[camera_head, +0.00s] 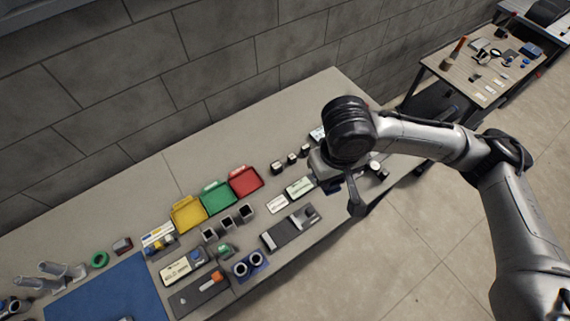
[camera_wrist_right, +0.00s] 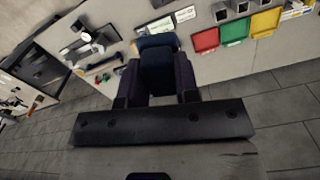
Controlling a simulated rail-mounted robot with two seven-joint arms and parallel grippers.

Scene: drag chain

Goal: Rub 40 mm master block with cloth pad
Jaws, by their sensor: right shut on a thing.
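My right gripper (camera_wrist_right: 158,82) is shut on a dark blue block-like pad (camera_wrist_right: 157,55), which looks like the cloth pad. The pad sits between the two dark fingers and sticks out past them. In the head view my right gripper (camera_head: 345,192) is at the right part of the bench, mostly hidden under my wrist. Several small dark blocks with light tops (camera_head: 291,158) stand in a row left of my wrist. I cannot tell whether one of them is the 40 mm master block. My left gripper is not in view.
Yellow (camera_head: 188,214), green (camera_head: 218,197) and red (camera_head: 245,181) trays stand along the bench. A grey fixture plate (camera_head: 290,228) lies near the front edge. A blue mat (camera_head: 105,292) lies at left. Another table (camera_head: 485,65) stands at upper right. Open floor lies before the bench.

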